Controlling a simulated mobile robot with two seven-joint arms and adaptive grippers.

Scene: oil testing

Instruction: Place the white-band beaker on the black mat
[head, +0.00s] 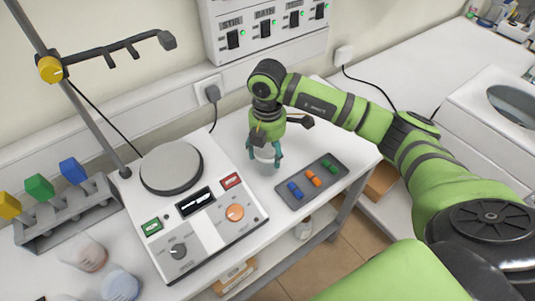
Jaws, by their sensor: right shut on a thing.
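My right gripper (266,154) reaches in from the right and points down, its green fingers shut around a small clear, whitish beaker (265,157). The gripper hides much of the beaker, and I cannot clearly make out its band. The beaker looks upright, over the white table between the hot plate device and a dark tray. I cannot tell whether its base touches the table. I see no separate black mat. My left gripper is not in view.
The device (222,250) with a round grey plate (172,167) stands to the left. The dark tray (335,181) holds blue, orange and green pieces. A reddish beaker (84,253) and a bluish one (120,285) stand lower left. A metal stand (95,105) rises behind the device.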

